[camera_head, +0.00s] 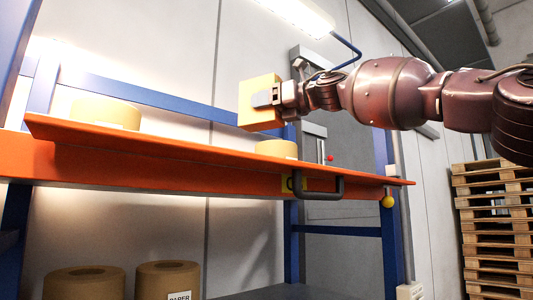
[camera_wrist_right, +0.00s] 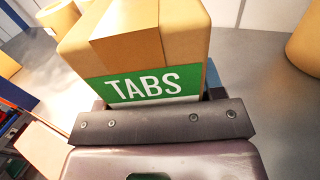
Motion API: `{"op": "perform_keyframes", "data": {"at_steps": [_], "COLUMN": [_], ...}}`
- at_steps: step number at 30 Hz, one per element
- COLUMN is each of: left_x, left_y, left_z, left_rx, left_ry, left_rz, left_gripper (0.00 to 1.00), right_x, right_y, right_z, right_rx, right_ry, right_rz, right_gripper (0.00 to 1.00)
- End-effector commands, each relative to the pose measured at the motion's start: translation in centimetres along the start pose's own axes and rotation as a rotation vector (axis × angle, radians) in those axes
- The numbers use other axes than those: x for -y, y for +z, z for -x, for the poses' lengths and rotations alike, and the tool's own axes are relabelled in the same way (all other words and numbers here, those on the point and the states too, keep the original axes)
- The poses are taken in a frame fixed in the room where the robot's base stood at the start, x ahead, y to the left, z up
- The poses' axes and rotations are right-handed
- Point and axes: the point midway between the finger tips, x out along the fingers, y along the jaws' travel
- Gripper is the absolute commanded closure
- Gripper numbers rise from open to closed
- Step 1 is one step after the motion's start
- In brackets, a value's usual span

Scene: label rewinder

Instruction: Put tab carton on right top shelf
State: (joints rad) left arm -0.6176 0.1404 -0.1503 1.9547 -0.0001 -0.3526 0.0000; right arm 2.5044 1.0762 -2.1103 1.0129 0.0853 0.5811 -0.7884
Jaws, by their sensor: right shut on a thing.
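The tab carton (camera_head: 260,84) is a tan box in the upper middle of the head view. It is above the orange-edged top shelf (camera_head: 150,160), apart from the shelf's front edge. My right gripper (camera_head: 263,99) is shut on it, its arm coming in from the right. In the right wrist view the carton (camera_wrist_right: 180,40) shows its green TABS label, with the gripper (camera_wrist_right: 160,120) across its near side. My left gripper is not in view.
On the top shelf stand a tan roll (camera_head: 105,113) at left and another tan roll (camera_head: 276,149) just below and right of the carton. Two larger rolls (camera_head: 167,281) stand lower down. Blue posts (camera_head: 392,235) frame the rack. Stacked pallets (camera_head: 490,225) stand at right.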

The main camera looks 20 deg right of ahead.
Motion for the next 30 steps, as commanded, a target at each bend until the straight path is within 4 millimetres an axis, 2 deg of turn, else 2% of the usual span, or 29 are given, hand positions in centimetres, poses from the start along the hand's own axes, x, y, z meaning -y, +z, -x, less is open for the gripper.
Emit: {"op": "perform_keyframes", "data": {"at_steps": [12, 17, 24, 30], "left_x": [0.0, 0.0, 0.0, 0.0], "left_y": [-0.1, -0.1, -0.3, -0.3], "left_z": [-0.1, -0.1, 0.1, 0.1], "left_rx": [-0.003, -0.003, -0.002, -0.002], "left_ry": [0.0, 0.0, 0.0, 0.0], "left_rz": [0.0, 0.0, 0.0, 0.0], "left_gripper": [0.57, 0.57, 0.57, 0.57], "right_x": [0.0, 0.0, 0.1, 0.0], "right_y": [-6.8, -7.7, -10.6, -11.5], "right_z": [0.1, 0.1, 0.0, 0.0], "right_rx": [0.001, 0.003, 0.001, 0.002], "right_ry": [0.0, 0.0, 0.0, 0.0], "right_rz": [-0.001, 0.001, -0.002, 0.002], "right_gripper": [0.71, 0.71, 0.71, 0.71]}}
